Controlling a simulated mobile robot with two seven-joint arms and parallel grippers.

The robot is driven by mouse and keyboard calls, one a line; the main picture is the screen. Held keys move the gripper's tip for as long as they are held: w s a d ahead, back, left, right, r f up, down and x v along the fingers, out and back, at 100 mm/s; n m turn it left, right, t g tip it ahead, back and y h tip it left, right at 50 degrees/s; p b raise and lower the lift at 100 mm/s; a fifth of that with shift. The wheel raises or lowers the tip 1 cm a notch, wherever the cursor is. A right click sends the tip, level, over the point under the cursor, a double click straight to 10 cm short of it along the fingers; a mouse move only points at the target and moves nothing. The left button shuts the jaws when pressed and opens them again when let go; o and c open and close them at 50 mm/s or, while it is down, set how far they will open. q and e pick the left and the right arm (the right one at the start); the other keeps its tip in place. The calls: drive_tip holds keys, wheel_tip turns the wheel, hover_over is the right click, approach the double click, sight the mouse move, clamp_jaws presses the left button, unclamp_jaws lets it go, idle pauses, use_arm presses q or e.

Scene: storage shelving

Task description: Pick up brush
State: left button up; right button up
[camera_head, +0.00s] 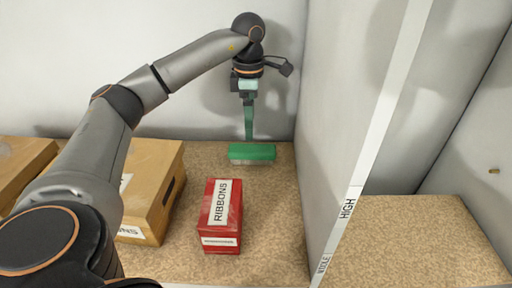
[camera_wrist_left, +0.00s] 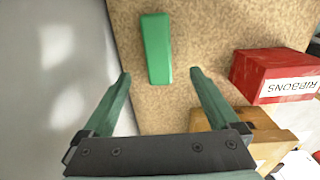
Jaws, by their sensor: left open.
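The brush (camera_head: 252,152) has a green back and a pale underside, and lies on the speckled shelf near the back wall. In the left wrist view the brush (camera_wrist_left: 157,48) lies lengthwise on the shelf, ahead of the fingertips and between their lines. My left gripper (camera_head: 249,137) points down above the brush in the head view, with its green fingers seen edge-on. In the left wrist view my left gripper (camera_wrist_left: 160,76) is open, with nothing between its fingers. The brush appears apart from both fingers there. My right gripper is not in view.
A red RIBBONS box (camera_head: 221,215) stands in front of the brush; it also shows in the left wrist view (camera_wrist_left: 272,75). Wooden boxes (camera_head: 172,192) stand at the left. A white upright divider (camera_head: 340,120) rises close to the brush's right. The shelf beyond it is bare.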

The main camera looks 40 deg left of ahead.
sight(252, 148)
use_arm(q)
wheel_tip(252, 148, down, 4)
drive_tip(key=shift+r, duration=0.15)
drive_tip(key=shift+w+f+p, duration=0.15)
drive_tip(key=shift+f+p, duration=0.05)
drive_tip(key=shift+f, duration=1.2)
drive_tip(key=shift+w+f+p, duration=0.1)
drive_tip(key=shift+f+p, duration=0.05)
drive_tip(key=shift+f, duration=1.2)
drive_tip(key=shift+c, duration=0.2)
drive_tip(key=c, duration=1.5)
drive_tip(key=shift+o, duration=0.2)
drive_tip(key=shift+r, duration=0.1)
